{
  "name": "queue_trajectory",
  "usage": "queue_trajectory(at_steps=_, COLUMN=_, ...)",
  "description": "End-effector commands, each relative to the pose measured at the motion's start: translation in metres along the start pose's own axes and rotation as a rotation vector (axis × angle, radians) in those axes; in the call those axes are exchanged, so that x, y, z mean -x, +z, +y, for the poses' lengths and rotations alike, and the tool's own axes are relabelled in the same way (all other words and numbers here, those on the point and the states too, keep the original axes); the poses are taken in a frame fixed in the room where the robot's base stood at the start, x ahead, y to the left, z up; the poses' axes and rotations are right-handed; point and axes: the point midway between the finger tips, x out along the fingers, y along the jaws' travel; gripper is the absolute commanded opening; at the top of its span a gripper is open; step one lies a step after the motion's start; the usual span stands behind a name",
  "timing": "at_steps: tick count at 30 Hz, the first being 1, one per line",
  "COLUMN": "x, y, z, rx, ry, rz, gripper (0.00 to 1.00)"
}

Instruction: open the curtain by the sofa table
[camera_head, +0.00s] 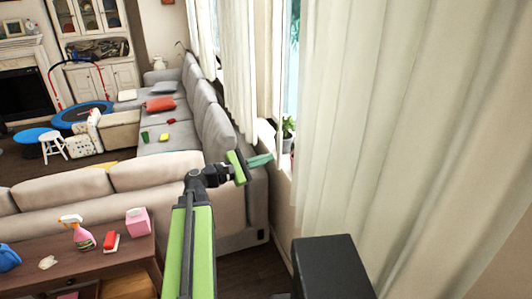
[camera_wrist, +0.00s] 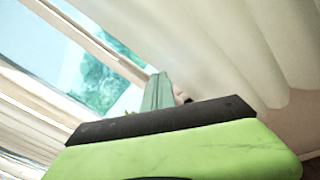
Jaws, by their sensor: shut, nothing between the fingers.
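A long pale curtain (camera_head: 400,100) hangs in folds on the right in the head view, near the wooden sofa table (camera_head: 115,259) at lower left. The curtain also fills the upper right of the wrist view (camera_wrist: 235,45). Its left edge borders a strip of uncovered window (camera_head: 291,60), also seen in the wrist view (camera_wrist: 90,80). My gripper (camera_head: 262,160) has teal fingers, shut and empty, pointing right toward the window sill, left of the curtain's edge. In the wrist view the fingers (camera_wrist: 158,92) are in front of the window frame; I cannot tell whether they touch the curtain.
A beige sofa (camera_head: 90,195) stands behind the table, and a grey sofa (camera_head: 212,120) runs along the window wall. Another curtain (camera_head: 238,70) hangs farther back. A potted plant (camera_head: 288,127) stands at the window. A black box-shaped object (camera_head: 330,265) is at the bottom.

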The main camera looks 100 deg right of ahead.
Motion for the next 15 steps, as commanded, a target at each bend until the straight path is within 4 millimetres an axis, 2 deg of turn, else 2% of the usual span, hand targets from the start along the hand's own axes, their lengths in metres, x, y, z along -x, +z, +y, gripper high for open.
queue_trajectory(at_steps=3, x=0.0, y=-0.014, z=0.016, rx=-0.403, ry=-0.05, rz=-0.056, gripper=0.0)
queue_trajectory(at_steps=6, x=0.01, y=-0.028, z=0.032, rx=-0.702, ry=-0.068, rz=-0.102, gripper=0.0)
queue_trajectory(at_steps=9, x=0.028, y=-0.047, z=0.054, rx=-0.914, ry=-0.068, rz=-0.132, gripper=0.0)
queue_trajectory(at_steps=12, x=0.051, y=-0.066, z=0.076, rx=-0.939, ry=-0.055, rz=-0.11, gripper=0.0)
queue_trajectory(at_steps=15, x=0.066, y=-0.069, z=0.079, rx=-0.938, ry=-0.044, rz=-0.088, gripper=0.0)
